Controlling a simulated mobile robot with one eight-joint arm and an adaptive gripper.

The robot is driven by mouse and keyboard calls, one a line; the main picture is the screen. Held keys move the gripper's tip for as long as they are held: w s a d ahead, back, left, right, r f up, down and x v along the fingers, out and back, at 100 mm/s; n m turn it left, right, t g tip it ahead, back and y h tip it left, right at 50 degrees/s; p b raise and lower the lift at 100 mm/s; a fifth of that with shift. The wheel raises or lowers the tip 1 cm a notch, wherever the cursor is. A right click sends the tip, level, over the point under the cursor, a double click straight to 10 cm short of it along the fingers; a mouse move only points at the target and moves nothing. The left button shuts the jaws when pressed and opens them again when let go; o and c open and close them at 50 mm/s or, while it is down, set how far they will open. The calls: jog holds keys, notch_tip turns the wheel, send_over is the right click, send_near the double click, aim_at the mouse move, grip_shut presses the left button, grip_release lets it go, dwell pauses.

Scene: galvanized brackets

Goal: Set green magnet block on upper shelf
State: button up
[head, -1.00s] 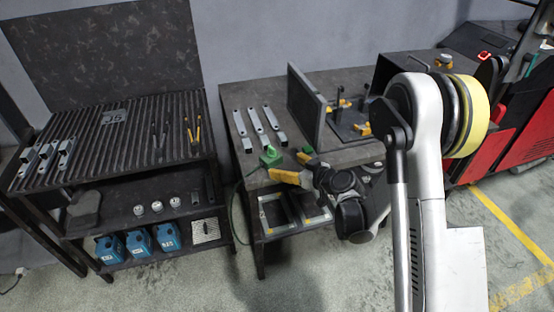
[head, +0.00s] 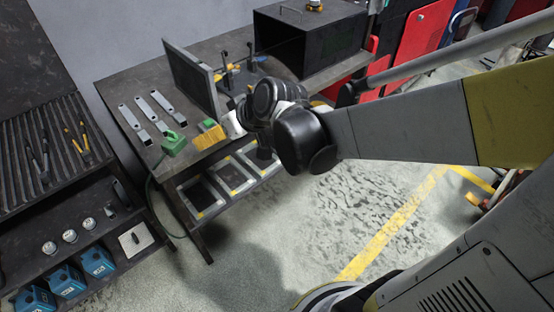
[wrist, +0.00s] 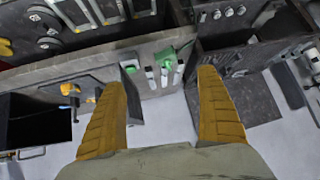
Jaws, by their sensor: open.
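The green magnet block (head: 173,144) sits on the dark workbench (head: 125,75) near its front edge, beside the metal brackets. It also shows in the wrist view (wrist: 165,57), ahead of the space between the fingers. My gripper (head: 209,136) has yellow ridged fingers and appears just right of the block in the head view. In the wrist view my gripper (wrist: 162,76) is open with nothing between the fingers. A second green piece (head: 208,124) shows behind the finger, partly hidden. The rack at left has a ribbed top (head: 20,135) and a shelf (head: 95,205) below it.
Several galvanized brackets (head: 146,116) lie left of the block. An upright dark panel (head: 190,80) and a black open box (head: 310,45) stand on the bench. Pucks (head: 69,236) and blue bins (head: 66,280) occupy the rack's shelves. Floor in front is clear.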

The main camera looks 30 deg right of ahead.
jog(key=s+d+r+m+h, duration=0.1)
jog(key=s+d+r, duration=0.1)
jog(key=s, duration=0.5)
jog(key=shift+s+d+m+g+h, duration=0.3)
jog(key=shift+s+d, duration=0.1)
jog(key=shift+d, duration=0.15)
jog(key=shift+o, duration=0.5)
jog(key=s+d+m+h, duration=0.2)
jog(key=s+d, duration=0.3)
jog(key=s, duration=0.4)
jog(key=shift+s+g+h, duration=0.3)
jog(key=shift+g, duration=0.1)
jog(key=w+a+m+y, duration=0.2)
jog(key=w+a+m, duration=0.35)
jog(key=w, duration=0.35)
jog(key=m+t+y, duration=0.2)
jog(key=m+y, duration=0.3)
jog(key=m, duration=1)
send_near(176, 141)
jog(key=w+a+f+m+b, duration=0.1)
jog(key=w+a+f+m, duration=0.1)
jog(key=w+a+f+m+t+y+b, duration=0.1)
jog(key=w+a+f+m+b, duration=0.1)
jog(key=w+m, duration=0.1)
jog(key=w+a+f+m+b, duration=0.1)
jog(key=w+a+f+m, duration=0.1)
jog(key=w+m, duration=0.1)
jog(key=shift+f+t+y+b, duration=0.2)
jog(key=shift+t+y+b, duration=0.1)
jog(key=shift+b, duration=0.1)
